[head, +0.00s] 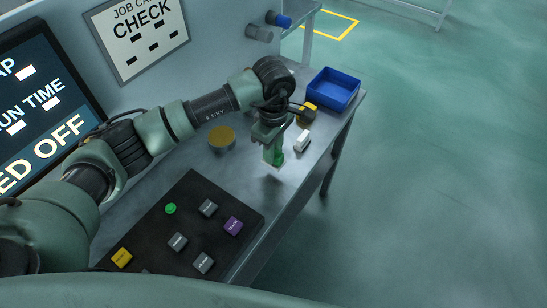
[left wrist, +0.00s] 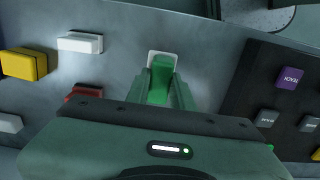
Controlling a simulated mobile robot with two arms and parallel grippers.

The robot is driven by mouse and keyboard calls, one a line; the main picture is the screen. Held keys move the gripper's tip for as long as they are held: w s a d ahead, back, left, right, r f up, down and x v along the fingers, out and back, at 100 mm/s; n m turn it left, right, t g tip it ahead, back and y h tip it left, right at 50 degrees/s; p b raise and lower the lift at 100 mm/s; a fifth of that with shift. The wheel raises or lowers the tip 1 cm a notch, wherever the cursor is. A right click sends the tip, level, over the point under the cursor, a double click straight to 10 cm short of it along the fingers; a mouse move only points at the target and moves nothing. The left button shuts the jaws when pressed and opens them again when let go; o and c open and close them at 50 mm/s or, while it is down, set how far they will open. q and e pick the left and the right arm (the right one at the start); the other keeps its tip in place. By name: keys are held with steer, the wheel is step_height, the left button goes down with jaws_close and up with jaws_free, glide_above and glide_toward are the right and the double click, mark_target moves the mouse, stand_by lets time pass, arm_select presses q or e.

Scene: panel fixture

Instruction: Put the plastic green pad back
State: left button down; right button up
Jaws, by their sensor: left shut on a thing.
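My left gripper (head: 273,160) is above the bench, past the far end of the black panel (head: 190,190). It is shut on the green pad (head: 279,157), which shows between the fingers in the left wrist view (left wrist: 160,82). A pale piece (left wrist: 163,56) shows at the pad's far end; I cannot tell whether it belongs to the pad. The panel holds grey keys (head: 177,242), a purple key (head: 233,226), a yellow key (head: 122,257) and a round green spot (head: 170,208). My right gripper is not in view.
Loose on the bench are a white block (head: 302,141), a yellow block (head: 309,107) and, in the left wrist view, a red block (left wrist: 84,94). A blue bin (head: 333,89) stands at the far end. A round yellow-topped piece (head: 221,138) is near the wall.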

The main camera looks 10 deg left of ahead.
arm_select(q)
steer(key=shift+f, duration=0.5)
step_height(320, 180, down, 4)
steer(key=shift+r+p, duration=0.1)
steer(key=shift+p, duration=0.3)
steer(key=shift+s, duration=0.1)
steer(key=c, duration=1.2)
jaws_free()
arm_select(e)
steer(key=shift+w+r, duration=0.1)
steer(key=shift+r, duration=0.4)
arm_select(q)
step_height(320, 180, up, 11)
steer(key=b, duration=0.3)
steer(key=shift+r, duration=0.5)
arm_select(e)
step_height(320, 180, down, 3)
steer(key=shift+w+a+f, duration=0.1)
